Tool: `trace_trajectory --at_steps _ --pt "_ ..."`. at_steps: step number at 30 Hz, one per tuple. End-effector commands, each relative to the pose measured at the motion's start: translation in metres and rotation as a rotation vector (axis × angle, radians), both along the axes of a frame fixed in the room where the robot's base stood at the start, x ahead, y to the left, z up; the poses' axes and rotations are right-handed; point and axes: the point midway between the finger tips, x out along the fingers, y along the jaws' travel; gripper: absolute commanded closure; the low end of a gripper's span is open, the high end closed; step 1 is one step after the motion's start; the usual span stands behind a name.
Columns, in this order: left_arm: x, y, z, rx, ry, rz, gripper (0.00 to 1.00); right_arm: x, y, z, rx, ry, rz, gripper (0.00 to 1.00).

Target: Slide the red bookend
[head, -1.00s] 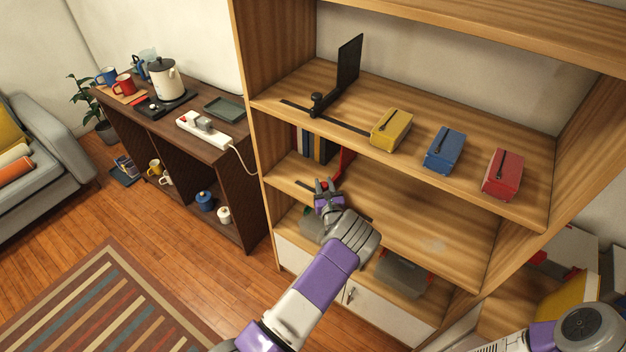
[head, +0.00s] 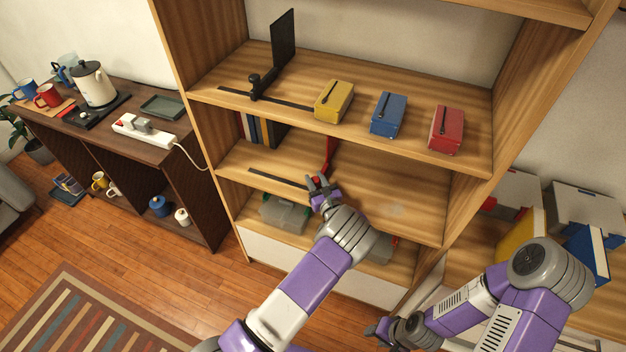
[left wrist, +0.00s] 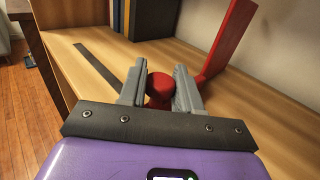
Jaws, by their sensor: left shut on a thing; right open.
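The red bookend (head: 329,152) stands upright on the middle shelf, partly hidden by the shelf above. In the left wrist view its tall red plate (left wrist: 229,40) rises at the right, and its round red knob (left wrist: 160,86) sits between my finger pads. My left gripper (head: 316,182) is shut on this knob, above the dark slot (head: 266,176) in the shelf. The slot runs on to the left of the knob. My right gripper (head: 378,330) is low in front of the cabinet, open and away from the bookend.
Dark books (head: 262,131) stand at the shelf's left end, with a gap before the bookend. The shelf right of the bookend is bare (head: 400,190). Above are a black bookend (head: 284,42) and yellow (head: 334,100), blue (head: 388,114) and red (head: 446,128) boxes.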

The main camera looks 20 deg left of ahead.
Motion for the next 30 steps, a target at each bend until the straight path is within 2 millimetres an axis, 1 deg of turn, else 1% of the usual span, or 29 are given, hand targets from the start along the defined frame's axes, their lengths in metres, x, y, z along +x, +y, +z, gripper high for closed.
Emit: trace_trajectory --at_steps 2,3,6,7,14,17,20,27,30 --pt "0.0 -0.001 0.0 0.0 0.0 -0.002 1.0 0.0 0.0 0.0 0.0 0.0 0.0 0.57" --pt "0.0 -0.001 0.0 0.0 0.0 -0.002 0.62 0.0 0.0 0.0 0.0 0.0 0.0 0.57" --pt "0.0 0.0 0.0 0.0 0.0 -0.001 0.47 0.0 0.0 0.0 0.0 0.0 0.0 0.57" --pt "0.0 0.0 0.0 -0.001 -0.001 -0.001 0.45 0.0 0.0 0.0 0.0 0.0 0.0 0.57" --pt "0.0 0.0 0.0 -0.001 -0.001 -0.001 0.45 0.0 0.0 0.0 0.0 0.0 0.0 0.57" --pt "-0.003 -0.003 0.0 -0.001 0.001 -0.002 0.45 0.0 0.0 0.001 0.0 0.0 0.0 0.57" --pt "-0.012 -0.011 0.0 -0.001 0.002 -0.002 0.45 0.0 0.0 0.002 0.0 0.0 0.0 0.57" --pt "-0.043 -0.038 0.001 0.0 0.001 -0.004 0.45 0.0 0.0 0.005 0.0 0.0 0.0 0.57" --pt "-0.052 -0.045 0.0 0.0 0.0 -0.002 0.45 0.0 0.0 0.005 0.0 0.0 0.0 0.57"
